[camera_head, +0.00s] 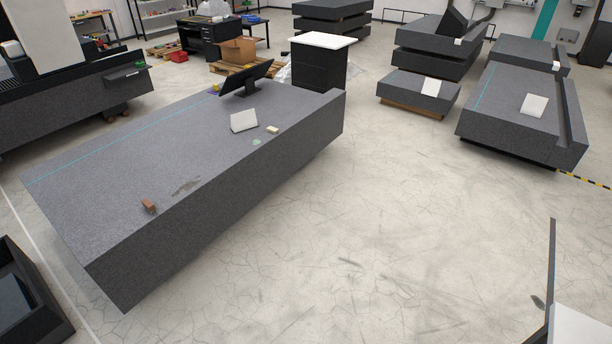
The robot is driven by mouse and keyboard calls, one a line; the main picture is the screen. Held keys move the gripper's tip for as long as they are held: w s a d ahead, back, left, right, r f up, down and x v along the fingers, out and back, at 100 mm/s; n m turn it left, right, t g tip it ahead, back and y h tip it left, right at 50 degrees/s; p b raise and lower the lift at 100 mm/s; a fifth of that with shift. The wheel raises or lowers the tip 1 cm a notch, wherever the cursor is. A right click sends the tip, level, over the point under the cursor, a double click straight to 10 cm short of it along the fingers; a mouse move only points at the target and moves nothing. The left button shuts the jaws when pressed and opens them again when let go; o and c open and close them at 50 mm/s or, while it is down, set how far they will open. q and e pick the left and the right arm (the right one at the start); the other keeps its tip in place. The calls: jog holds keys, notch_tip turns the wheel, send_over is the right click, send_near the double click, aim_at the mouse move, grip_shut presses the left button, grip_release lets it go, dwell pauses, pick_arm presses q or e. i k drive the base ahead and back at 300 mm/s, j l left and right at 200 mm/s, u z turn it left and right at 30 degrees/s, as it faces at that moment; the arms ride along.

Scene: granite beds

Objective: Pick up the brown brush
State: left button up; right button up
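A small brown block-like thing, which looks like the brown brush (149,205), lies on top of the long grey granite bed (110,185), towards its near left end. It is too small in view to make out bristles. Neither of my grippers is in view.
On the same bed are a dark wet-looking patch (186,187), a white card (243,121), a small pale block (272,129) and a black monitor (246,77). A dark open bin (40,310) stands at lower left. Other granite beds (522,105) stand right. The floor (350,240) between is clear.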

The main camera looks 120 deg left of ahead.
aim_at(150, 207)
jog(key=u, duration=5.05)
jog(key=i+j, duration=1.1)
jog(key=i+l+z, duration=0.05)
jog(key=i, duration=0.05)
